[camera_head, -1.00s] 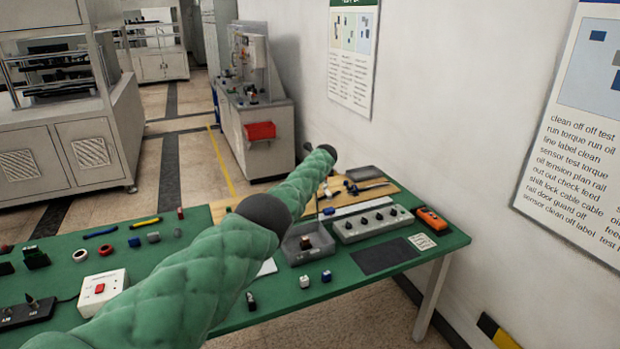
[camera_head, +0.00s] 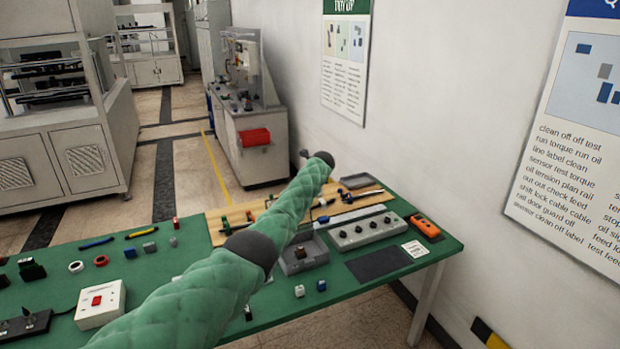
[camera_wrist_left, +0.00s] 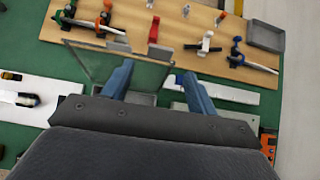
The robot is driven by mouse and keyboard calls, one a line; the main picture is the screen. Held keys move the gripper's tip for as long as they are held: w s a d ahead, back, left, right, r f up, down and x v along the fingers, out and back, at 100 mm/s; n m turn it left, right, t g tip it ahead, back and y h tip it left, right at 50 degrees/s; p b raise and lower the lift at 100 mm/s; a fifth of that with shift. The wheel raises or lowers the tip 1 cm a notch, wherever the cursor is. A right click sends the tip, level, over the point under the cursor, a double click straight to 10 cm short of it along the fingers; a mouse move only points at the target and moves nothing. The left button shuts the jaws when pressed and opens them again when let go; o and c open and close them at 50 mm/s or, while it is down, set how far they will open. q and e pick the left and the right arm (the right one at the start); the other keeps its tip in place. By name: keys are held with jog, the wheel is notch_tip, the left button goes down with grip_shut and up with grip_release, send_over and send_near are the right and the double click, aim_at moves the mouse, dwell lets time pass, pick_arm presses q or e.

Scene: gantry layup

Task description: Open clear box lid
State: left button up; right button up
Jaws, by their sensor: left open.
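The clear box (camera_head: 292,266) stands on the green table in the head view, a low grey tray with a dark item inside, partly covered by my left arm. In the left wrist view a clear framed panel (camera_wrist_left: 92,64), which looks like its lid, stands raised at a tilt. My left gripper (camera_wrist_left: 158,70) is open, with its two blue fingers spread. The left finger overlaps the panel in the picture; I cannot tell whether they touch. My right gripper is in neither view.
A wooden board (camera_head: 228,216) with tools lies at the table's back. A grey knob panel (camera_head: 362,232), dark mat (camera_head: 378,264) and orange device (camera_head: 425,226) are right of the box. A white switch box (camera_head: 100,304) stands left. Two small cubes lie in front.

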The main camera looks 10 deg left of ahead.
pick_arm(q)
jog(key=shift+b+v, duration=0.5)
jog(key=shift+v, duration=1.65)
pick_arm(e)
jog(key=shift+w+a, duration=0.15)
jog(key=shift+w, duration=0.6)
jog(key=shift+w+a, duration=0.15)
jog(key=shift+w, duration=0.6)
pick_arm(q)
jog(key=shift+d, duration=0.1)
jog(key=shift+c, duration=0.2)
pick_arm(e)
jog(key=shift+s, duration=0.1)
